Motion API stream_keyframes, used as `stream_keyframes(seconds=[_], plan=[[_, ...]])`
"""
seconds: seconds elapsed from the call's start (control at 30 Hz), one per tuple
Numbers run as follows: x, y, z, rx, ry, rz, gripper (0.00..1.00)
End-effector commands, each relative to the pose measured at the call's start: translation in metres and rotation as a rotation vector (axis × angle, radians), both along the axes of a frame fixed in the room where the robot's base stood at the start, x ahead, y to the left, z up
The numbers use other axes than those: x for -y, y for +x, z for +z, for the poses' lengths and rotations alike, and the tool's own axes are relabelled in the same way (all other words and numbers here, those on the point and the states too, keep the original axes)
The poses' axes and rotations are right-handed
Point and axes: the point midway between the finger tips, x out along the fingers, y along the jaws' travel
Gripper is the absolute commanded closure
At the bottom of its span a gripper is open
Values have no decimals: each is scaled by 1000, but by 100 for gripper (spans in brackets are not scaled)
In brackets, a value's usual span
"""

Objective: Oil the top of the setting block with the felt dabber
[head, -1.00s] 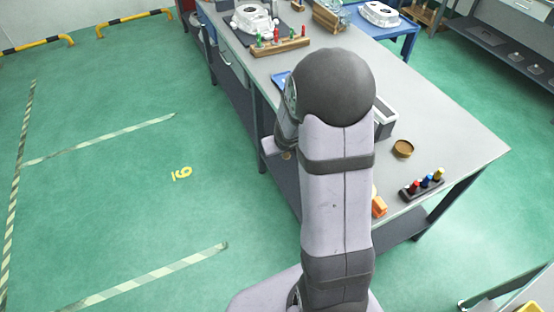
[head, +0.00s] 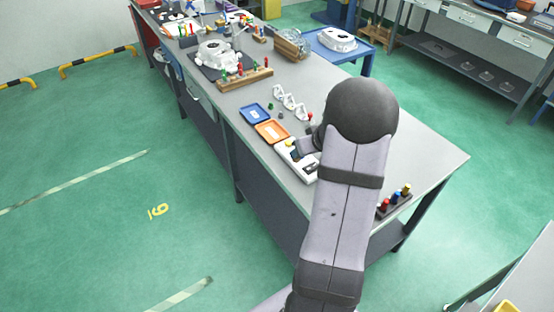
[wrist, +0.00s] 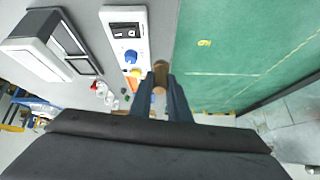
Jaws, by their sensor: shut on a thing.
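My gripper (wrist: 162,98) has its dark fingers closed around a short brown, wood-coloured cylinder (wrist: 161,70), which looks like the felt dabber's handle. Its felt end cannot be made out. In the wrist view the held piece is beside a white unit (wrist: 108,18) with a black switch, a blue knob and a yellow knob, near the bench edge. The white unit also shows in the head view (head: 283,150), partly behind my arm. In the head view my arm hides the gripper's fingers and the held piece. I cannot pick out the setting block with certainty.
A blue tray (head: 255,114) and an orange tray (head: 271,131) lie beyond the white unit, near several small white parts. A grey box (wrist: 30,48) with dark compartments stands beside the unit.

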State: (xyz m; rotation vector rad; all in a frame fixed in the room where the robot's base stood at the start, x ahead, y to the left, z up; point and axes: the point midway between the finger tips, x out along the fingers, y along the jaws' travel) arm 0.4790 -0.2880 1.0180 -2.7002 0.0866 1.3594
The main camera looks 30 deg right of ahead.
Motion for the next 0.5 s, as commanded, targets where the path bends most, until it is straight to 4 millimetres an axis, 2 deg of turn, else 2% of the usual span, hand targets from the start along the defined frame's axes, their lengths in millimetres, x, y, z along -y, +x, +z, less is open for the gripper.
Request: stream_keyframes(seconds=[0.03, 0.2, 0.33, 0.5], plan=[[17, -11, 10, 12, 19, -6, 100], [48, -39, 26, 42, 73, 12, 100], [62, -55, 33, 55, 100, 21, 100], [69, -66, 37, 64, 117, 27, 100]])
